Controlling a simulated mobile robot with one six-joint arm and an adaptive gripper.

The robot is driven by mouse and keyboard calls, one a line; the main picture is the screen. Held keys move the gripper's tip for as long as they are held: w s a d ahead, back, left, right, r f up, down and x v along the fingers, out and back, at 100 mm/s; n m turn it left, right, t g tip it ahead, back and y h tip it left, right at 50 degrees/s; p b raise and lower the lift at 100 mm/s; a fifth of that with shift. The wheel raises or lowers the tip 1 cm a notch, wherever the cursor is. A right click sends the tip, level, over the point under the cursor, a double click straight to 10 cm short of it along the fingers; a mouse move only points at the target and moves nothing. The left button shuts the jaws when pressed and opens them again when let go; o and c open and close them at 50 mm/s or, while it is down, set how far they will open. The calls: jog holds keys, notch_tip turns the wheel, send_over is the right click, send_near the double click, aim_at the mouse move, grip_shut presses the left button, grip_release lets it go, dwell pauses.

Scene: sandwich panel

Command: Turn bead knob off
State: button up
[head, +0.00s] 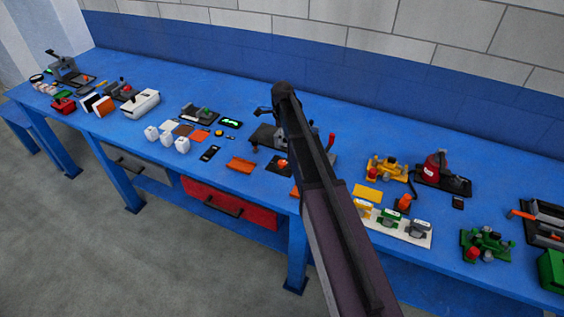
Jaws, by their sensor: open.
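I cannot pick out the bead knob with certainty at this size. A white panel (391,230) near the table's front edge, right of my arm, carries a few small fittings with pale labels. They include a yellow one (363,208) and a grey one (418,229); their settings are too small to read. My dark arm rises from the bottom of the head view and crosses the table's front edge. Its upper end overlaps the middle of the table. My gripper does not show clearly; the arm hides part of the tabletop behind it.
The long blue table (330,100) is crowded. A red-and-black device (436,168), a yellow device (386,168) and a green device (487,245) stand to the right. White containers (182,145) stand left of centre. A red drawer (232,206) hangs below. A wall runs behind.

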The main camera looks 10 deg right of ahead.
aim_at(282, 162)
jog(key=shift+f, duration=0.1)
notch_tip(282, 162, down, 14)
jog(key=b, duration=1.3)
jog(key=shift+r+b, duration=0.2)
jog(key=shift+b, duration=0.15)
jog(key=shift+c, duration=0.2)
jog(key=c, duration=1.1)
